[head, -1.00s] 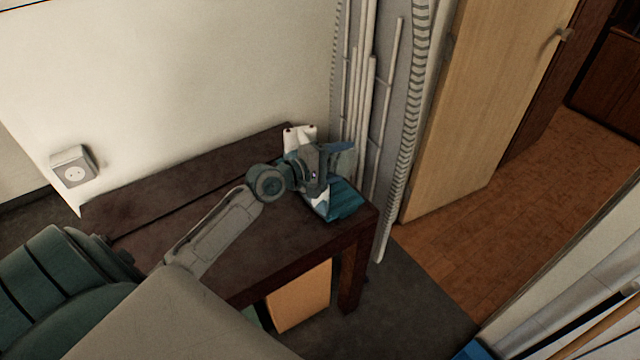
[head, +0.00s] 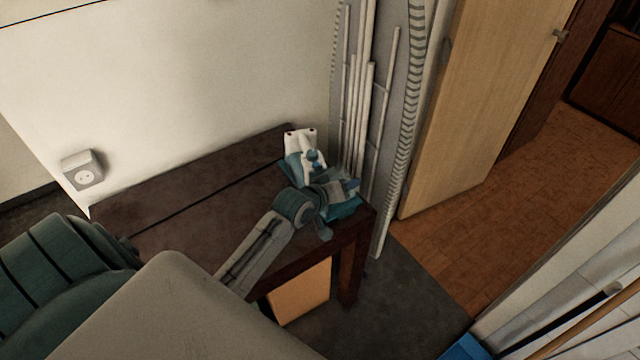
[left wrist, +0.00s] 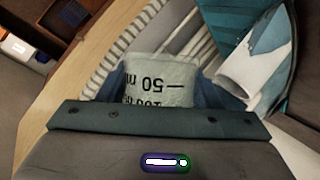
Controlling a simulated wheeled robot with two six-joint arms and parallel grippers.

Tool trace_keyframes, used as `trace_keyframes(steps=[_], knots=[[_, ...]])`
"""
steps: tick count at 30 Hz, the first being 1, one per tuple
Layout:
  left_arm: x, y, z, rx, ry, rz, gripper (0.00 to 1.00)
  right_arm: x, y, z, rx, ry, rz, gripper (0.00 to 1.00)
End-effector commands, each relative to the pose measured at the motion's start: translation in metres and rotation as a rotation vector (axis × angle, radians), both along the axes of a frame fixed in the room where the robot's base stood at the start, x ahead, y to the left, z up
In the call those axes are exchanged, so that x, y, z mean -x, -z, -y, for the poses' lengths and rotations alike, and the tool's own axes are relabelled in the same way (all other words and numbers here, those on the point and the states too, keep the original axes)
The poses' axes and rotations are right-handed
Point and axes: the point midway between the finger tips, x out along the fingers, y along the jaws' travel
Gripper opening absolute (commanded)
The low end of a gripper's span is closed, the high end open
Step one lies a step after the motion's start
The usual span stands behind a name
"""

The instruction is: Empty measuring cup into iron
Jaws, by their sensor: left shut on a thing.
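The measuring cup (left wrist: 160,82) is a pale see-through cup with black volume marks. My left gripper (head: 338,187) is shut on it. In the left wrist view the cup sits between the fingers, and its marks read upside down. Its contents do not show. The iron (head: 299,143) is teal and white and rests near the right end of the dark bench. In the left wrist view the iron (left wrist: 252,75) is right of the cup. My right gripper is in neither view.
The dark wooden bench (head: 170,215) is clear to the left of the iron. White pipes (head: 357,110) stand upright close behind its right end. A wall socket (head: 83,170) is at the left. An orange-tan box (head: 302,292) is under the bench.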

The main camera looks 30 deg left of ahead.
Motion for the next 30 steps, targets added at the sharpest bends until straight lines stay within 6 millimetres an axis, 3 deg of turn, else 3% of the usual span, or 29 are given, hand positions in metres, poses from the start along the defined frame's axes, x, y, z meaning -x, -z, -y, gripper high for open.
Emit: trace_keyframes(steps=[5, 19, 30], knots=[[0.0, 0.007, 0.013, -0.156, 0.004, 0.006, 0.31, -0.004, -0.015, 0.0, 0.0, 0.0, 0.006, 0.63], [0.002, 0.077, 0.031, -0.481, 0.012, 0.017, 0.31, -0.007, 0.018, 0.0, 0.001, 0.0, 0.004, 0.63], [0.002, 0.078, 0.037, -0.647, 0.015, 0.025, 0.31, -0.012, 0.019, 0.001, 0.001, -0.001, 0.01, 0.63]])
